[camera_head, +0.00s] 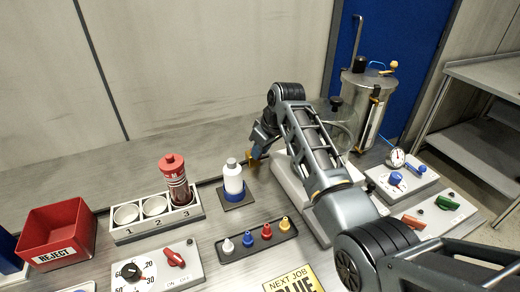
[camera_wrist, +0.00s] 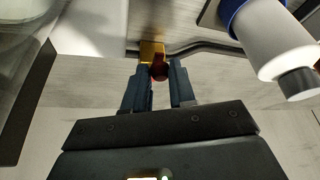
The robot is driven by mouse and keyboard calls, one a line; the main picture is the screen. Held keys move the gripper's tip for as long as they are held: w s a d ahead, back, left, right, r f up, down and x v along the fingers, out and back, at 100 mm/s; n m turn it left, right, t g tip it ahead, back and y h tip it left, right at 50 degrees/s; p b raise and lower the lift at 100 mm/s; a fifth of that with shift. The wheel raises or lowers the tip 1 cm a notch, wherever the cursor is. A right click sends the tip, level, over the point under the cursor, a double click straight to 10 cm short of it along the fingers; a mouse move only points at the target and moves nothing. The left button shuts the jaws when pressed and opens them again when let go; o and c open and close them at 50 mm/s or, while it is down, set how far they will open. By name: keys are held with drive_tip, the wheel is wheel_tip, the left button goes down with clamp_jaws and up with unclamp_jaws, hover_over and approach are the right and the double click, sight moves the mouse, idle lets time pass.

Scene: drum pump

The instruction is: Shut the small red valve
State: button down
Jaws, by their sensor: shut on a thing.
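The small valve has a brass body (camera_wrist: 152,48) and a dark red handle (camera_wrist: 159,71), seen at the upper middle of the wrist view. In the head view, only a bit of brass (camera_head: 252,161) shows beside the fingers. My gripper (camera_wrist: 159,80) has one finger on each side of the red handle and is shut on it. In the head view, my gripper (camera_head: 259,147) points down behind the white bottle, and my arm and fingers hide the handle. The handle's exact turn angle is hard to tell.
A white bottle with a blue band (camera_head: 233,180) stands close by, also at the wrist view's upper right (camera_wrist: 272,45). A dark hose (camera_wrist: 205,46) runs from the valve. A numbered rack (camera_head: 155,225) holds a red-capped bottle (camera_head: 174,178). A nozzle tray (camera_head: 258,242) sits in front.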

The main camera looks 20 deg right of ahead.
drive_tip(key=c, duration=0.9)
unclamp_jaws()
drive_tip(key=shift+c, duration=0.2)
